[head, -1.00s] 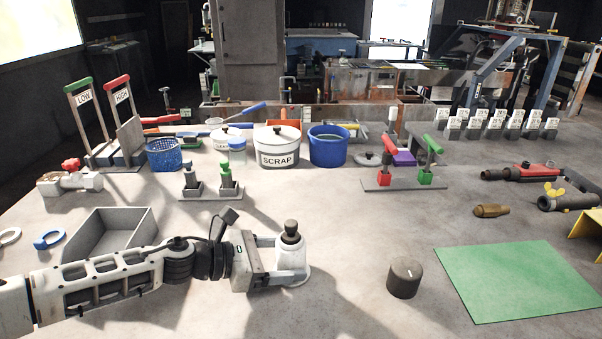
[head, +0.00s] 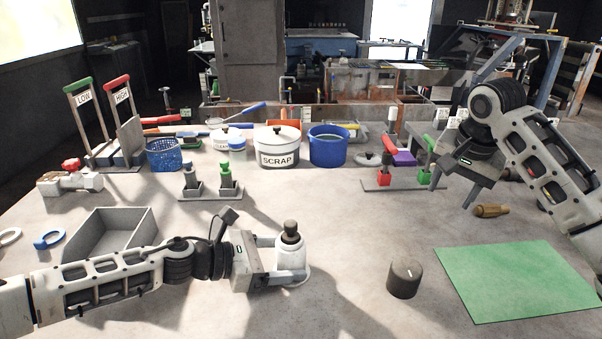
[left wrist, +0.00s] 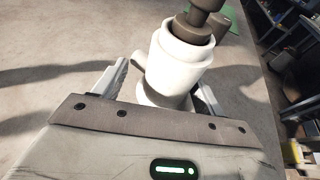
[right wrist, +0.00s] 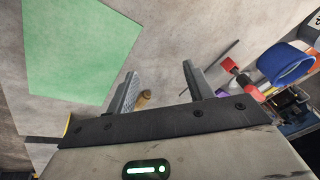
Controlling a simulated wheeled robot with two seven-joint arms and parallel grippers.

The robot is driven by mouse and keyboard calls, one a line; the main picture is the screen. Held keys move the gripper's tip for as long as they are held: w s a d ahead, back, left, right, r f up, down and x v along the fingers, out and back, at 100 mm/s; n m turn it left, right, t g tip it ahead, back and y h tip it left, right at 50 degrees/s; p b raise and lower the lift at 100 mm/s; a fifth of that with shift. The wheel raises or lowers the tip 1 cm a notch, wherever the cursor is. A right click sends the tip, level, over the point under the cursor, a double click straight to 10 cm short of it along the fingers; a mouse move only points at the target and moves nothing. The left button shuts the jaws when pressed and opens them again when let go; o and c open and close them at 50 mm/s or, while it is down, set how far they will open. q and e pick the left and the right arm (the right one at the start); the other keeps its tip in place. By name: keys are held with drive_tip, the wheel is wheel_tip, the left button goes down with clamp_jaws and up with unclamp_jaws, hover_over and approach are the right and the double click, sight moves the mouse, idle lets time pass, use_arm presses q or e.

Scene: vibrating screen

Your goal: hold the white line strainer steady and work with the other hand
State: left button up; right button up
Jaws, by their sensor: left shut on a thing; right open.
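The white line strainer (head: 291,262) stands upright on the table in the head view, with a dark cap (head: 291,232) on top. My left gripper (head: 285,272) is shut on its body from the left. The strainer also shows between the fingers in the left wrist view (left wrist: 170,70). My right gripper (head: 469,196) is open and empty above the table, near a brass fitting (head: 491,211). In the right wrist view the brass fitting (right wrist: 144,98) shows partly behind the fingers of the right gripper (right wrist: 158,85).
A dark round knob-like cylinder (head: 404,278) and a green mat (head: 515,281) are at the front right. A grey tray (head: 112,246) lies behind my left arm. Red and green toggle clamps (head: 404,185), a blue bucket (head: 329,147) and a SCRAP pot (head: 277,148) stand further back.

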use_arm(q)
drive_tip(key=shift+s+a+f, duration=0.1)
drive_tip(key=shift+f, duration=0.3)
use_arm(e)
drive_tip(key=s+a+r+n+y, duration=0.15)
drive_tip(key=a+n, duration=0.25)
drive_tip(key=a, duration=0.4)
drive_tip(key=a+r+n, duration=0.3)
drive_tip(key=a, duration=0.5)
drive_tip(key=n, duration=0.8)
approach(288, 224)
use_arm(q)
drive_tip(key=shift+r, duration=0.25)
drive_tip(key=c, duration=0.4)
use_arm(e)
drive_tip(key=shift+y, duration=0.25)
drive_tip(key=x, duration=1)
drive_tip(key=shift+w+d+f, duration=0.25)
drive_tip(key=shift+d+f, duration=0.05)
drive_tip(key=shift+d, duration=0.05)
use_arm(q)
drive_tip(key=shift+o, duration=0.2)
drive_tip(key=shift+r, duration=0.1)
use_arm(e)
drive_tip(key=shift+s, duration=0.1)
drive_tip(key=c, duration=1.1)
drive_tip(key=o, duration=0.5)
drive_tip(key=shift+c, duration=0.2)
drive_tip(key=shift+a, duration=0.15)
drive_tip(key=c, duration=0.4)
